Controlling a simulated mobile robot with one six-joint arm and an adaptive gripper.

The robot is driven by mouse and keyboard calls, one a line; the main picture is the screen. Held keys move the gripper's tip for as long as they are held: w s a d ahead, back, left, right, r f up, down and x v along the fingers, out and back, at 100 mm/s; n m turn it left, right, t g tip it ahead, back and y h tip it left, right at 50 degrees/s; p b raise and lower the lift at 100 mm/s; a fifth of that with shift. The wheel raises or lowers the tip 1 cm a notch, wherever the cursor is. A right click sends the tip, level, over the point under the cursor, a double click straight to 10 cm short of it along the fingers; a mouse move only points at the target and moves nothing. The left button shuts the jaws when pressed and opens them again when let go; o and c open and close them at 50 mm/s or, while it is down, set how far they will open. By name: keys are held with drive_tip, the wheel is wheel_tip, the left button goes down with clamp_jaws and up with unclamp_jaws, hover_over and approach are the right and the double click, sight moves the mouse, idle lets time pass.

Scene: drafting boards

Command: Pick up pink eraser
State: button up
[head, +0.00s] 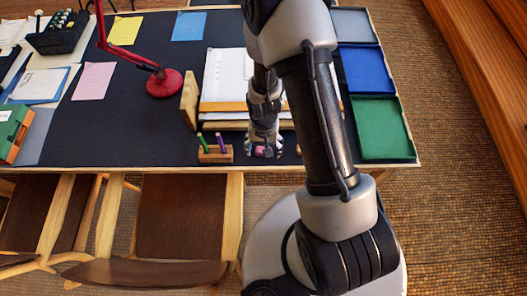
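The pink eraser (261,153) shows as a small pink patch near the front edge of the dark desk top (125,140). My gripper (265,152) points down at it, with its fingertips close around the eraser's sides. The fingers are small in the head view and hide part of the eraser. I cannot tell whether they touch it or are shut on it, nor whether it rests on the desk.
A wooden pen holder (216,155) with green and purple pens stands just left of my gripper. Behind are a paper stack (224,80) and a wooden block (189,100). A red lamp (165,82) stands further left. Green (384,130) and blue (366,70) trays lie right. Chairs (180,215) stand in front.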

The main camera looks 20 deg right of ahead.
drive_tip(key=shift+c, duration=0.2)
drive_tip(key=c, duration=1.1)
drive_tip(key=shift+r, duration=0.1)
wheel_tip(320, 180, up, 20)
drive_tip(key=p, duration=0.6)
drive_tip(key=o, duration=0.4)
drive_tip(key=shift+w, duration=0.1)
drive_tip(key=c, duration=0.3)
